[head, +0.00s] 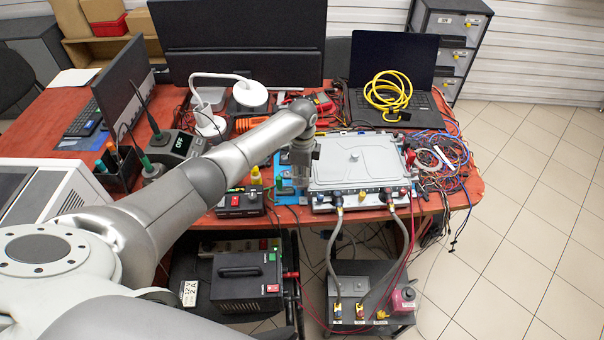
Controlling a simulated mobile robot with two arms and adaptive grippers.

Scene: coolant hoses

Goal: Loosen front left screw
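The silver-grey flat unit (362,165) lies on the red table, with ports along its front edge. Two grey hoses run down from its front, a left hose (335,250) and a right hose (388,265). My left gripper (300,180) points down at the unit's left edge, close to its front left corner. The fingers are small and partly merge with the background, so I cannot tell whether they are open or touching anything. The front left screw is too small or hidden to make out. My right gripper is not in view.
The hoses end at a dark box (362,295) on the floor. A yellow coiled cable (388,97) lies on a laptop (398,75) behind the unit. Tangled wires (445,165) crowd its right side. A small black box (240,203) stands left of the gripper.

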